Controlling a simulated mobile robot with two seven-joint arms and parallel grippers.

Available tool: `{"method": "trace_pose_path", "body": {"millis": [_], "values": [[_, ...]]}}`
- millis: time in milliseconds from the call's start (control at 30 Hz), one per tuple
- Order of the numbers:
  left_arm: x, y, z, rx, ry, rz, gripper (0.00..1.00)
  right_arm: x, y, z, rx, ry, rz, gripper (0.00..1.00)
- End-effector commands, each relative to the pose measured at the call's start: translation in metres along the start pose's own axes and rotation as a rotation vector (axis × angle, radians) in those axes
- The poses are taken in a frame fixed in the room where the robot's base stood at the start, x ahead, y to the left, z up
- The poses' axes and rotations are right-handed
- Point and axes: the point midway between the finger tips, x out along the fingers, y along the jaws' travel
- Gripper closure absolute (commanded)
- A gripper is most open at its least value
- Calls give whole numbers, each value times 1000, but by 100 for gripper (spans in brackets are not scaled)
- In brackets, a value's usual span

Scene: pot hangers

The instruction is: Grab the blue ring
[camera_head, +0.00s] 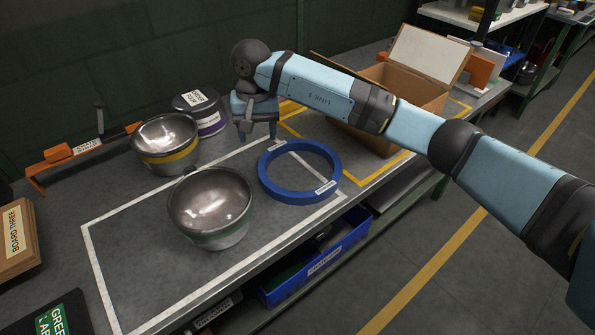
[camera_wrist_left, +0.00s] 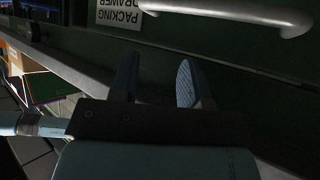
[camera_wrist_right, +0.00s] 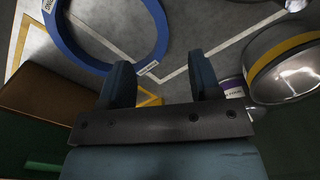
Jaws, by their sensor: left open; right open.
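The blue ring (camera_head: 266,184) lies flat on the grey worktop, partly inside the white outline, with small white labels on it. It also shows at the upper left of the right wrist view (camera_wrist_right: 82,58). My right gripper (camera_head: 257,134) is open and empty, pointing down just behind the ring's far left side, apart from it. In the right wrist view its fingers (camera_wrist_right: 158,84) have nothing between them. My left gripper is outside the head view; in the left wrist view (camera_wrist_left: 157,84) it is open and empty, near a drawer front (camera_wrist_left: 215,40).
A metal bowl with a green band (camera_head: 211,205) stands left of the ring. A yellow-banded bowl (camera_head: 166,143) and a purple-banded pot (camera_head: 203,110) stand behind. An open cardboard box (camera_head: 412,87) is at the back right. A blue bin (camera_head: 318,262) sits below the front edge.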

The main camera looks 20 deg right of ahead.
Motion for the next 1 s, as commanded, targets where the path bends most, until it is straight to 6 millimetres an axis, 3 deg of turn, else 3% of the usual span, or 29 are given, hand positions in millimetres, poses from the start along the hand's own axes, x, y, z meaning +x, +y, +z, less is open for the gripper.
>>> {"method": "trace_pose_path", "body": {"millis": [133,400,667,1000], "values": [[0,0,0,0,2,1,57,15,4,-3,-8,9,22,42],[2,0,3,4,0,1,57,66,4,-3,-6,7,18,42],[2,0,4,6,1,1,57,87,4,-5,-7,8,17,42],[3,0,6,8,2,1,57,131,3,-12,-6,8,16,42]]}}
